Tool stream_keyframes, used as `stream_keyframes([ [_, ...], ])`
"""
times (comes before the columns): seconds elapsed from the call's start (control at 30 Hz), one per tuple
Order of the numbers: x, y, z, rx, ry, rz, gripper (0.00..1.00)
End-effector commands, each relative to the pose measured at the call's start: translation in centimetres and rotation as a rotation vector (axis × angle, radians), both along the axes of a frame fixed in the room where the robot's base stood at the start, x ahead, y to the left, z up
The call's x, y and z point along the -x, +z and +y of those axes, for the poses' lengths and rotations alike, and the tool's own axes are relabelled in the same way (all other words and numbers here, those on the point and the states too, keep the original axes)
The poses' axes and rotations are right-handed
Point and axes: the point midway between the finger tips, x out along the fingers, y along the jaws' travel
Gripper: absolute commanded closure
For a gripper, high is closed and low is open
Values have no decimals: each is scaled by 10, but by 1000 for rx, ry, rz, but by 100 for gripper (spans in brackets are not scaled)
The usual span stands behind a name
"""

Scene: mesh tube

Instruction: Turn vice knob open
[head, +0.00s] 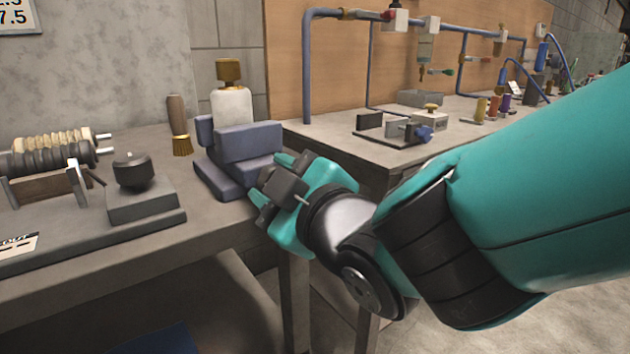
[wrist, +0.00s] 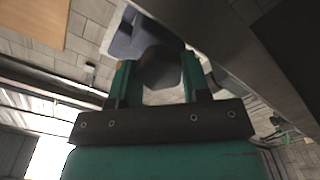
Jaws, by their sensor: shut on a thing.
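The blue-grey vice (head: 250,143) sits on the left bench near its right corner, with its jaws and base showing in the head view. Its body also shows past the fingers at the top of the wrist view (wrist: 124,38). My gripper (head: 277,168) is at the vice's front right side. In the wrist view, its two teal fingers stand on either side of the dark, faceted vice knob (wrist: 160,70) and are shut on it. In the head view the knob is mostly hidden by my gripper, so its turn angle cannot be told.
A white bottle with a brass cap (head: 231,104) and a brush (head: 180,128) stand behind the vice. A dark knob on a grey block (head: 140,200) and a coil roller (head: 50,155) are to the left. A second bench (head: 350,150) stands close on the right.

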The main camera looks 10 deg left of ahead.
Motion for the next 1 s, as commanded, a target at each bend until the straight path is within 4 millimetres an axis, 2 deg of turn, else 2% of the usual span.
stream_keyframes([
  [0.03, 1, -1, 0, 5, 1, 1, 80],
  [0.07, 1, -1, 0, 5, 1, 1, 55],
  [0.17, 1, -1, 0, 3, 1, 2, 32],
  [0.77, 2, -4, 1, -5, 5, 20, 31],
  [1.0, 1, -5, 1, -147, 4, 188, 31],
])
